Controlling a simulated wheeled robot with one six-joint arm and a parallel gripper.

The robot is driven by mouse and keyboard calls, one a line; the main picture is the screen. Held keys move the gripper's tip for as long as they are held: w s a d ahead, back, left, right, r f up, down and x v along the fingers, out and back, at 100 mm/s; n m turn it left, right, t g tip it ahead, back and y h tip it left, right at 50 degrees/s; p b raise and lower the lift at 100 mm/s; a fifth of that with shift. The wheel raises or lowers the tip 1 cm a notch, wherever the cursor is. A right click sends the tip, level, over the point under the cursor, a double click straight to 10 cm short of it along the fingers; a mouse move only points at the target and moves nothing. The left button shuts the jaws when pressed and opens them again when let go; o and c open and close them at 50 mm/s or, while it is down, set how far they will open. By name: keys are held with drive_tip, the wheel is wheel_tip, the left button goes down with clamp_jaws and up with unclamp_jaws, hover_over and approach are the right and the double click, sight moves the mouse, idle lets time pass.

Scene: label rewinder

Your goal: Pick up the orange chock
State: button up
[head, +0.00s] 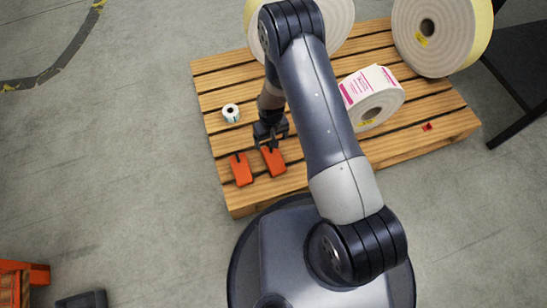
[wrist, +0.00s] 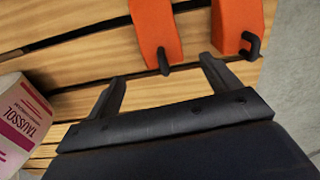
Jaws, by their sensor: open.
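Two orange chocks lie side by side on the wooden pallet (head: 212,80), near its front left corner. The right chock (head: 274,163) is just in front of my gripper (head: 271,143); the left chock (head: 240,172) lies a little apart from it. In the wrist view, one chock (wrist: 155,28) is ahead of the gap between the open fingers of my gripper (wrist: 163,82). The other chock (wrist: 236,20) is further right, near the right finger. Each has a black bent handle at its near end. My gripper is empty; I cannot tell its exact height above the boards.
A pink-printed label roll (head: 374,98) stands on the pallet, also in the wrist view (wrist: 22,122). A small white roll (head: 231,113) is left of my gripper. Big rolls (head: 436,32) are at the back. A small red object (head: 427,127) lies right. A dark frame (head: 520,70) stands beyond.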

sight(271, 150)
wheel_tip(271, 150, down, 8)
drive_tip(key=b, duration=0.3)
drive_tip(key=shift+s, duration=0.15)
drive_tip(key=shift+c, duration=0.5)
